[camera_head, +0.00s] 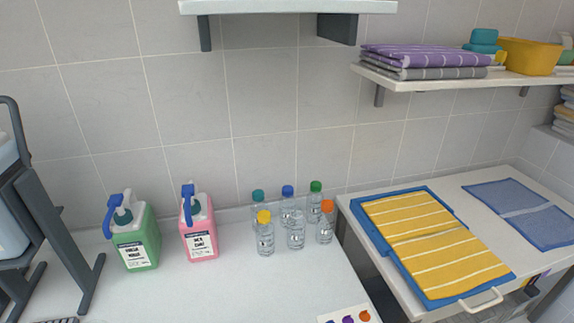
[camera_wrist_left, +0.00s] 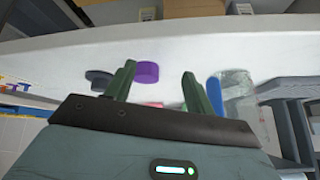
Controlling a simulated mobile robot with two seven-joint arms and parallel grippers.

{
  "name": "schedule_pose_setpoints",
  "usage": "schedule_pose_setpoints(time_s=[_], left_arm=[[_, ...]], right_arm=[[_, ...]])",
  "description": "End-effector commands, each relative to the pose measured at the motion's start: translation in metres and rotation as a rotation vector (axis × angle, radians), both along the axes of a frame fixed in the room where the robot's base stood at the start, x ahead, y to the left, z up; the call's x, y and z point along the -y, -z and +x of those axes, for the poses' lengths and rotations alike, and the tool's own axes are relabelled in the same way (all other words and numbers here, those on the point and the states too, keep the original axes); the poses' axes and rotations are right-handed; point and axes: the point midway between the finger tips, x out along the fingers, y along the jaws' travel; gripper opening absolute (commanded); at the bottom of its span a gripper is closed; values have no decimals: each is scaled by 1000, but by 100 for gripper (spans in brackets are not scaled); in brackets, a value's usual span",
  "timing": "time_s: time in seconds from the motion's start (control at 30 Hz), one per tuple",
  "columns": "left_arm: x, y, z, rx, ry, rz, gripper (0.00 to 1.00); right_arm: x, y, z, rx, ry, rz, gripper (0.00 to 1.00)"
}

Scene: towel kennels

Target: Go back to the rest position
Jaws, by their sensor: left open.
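My left gripper (camera_wrist_left: 158,69) shows in the left wrist view. Its two dark green fingers are apart, with nothing held between them. A purple round thing (camera_wrist_left: 147,72) and a dark grey thing (camera_wrist_left: 98,79) appear beyond the fingers, near a pale surface (camera_wrist_left: 230,48). A blue upright thing (camera_wrist_left: 214,92) shows just right of the right finger. Neither gripper shows in the head view. My right gripper is not in view.
A green jug (camera_head: 140,238) and a pink jug (camera_head: 199,230) stand on the white counter (camera_head: 215,290), beside several capped clear bottles (camera_head: 296,230). Yellow striped towels (camera_head: 420,235) lie on a blue mat at right. A shelf (camera_head: 440,80) holds folded towels above. The counter's front middle is clear.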

Motion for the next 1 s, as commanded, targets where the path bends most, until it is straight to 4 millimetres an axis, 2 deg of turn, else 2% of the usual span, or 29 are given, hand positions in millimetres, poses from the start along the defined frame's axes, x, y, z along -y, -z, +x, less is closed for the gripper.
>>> schedule_pose_setpoints(time_s=[0.1,0.5,1.0], left_arm=[[0,13,-35,-146,19,-14,54],[6,28,-126,-503,116,-76,54],[16,71,-90,-282,133,-101,54]], right_arm=[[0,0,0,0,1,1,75],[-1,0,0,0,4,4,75],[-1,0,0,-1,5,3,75]])
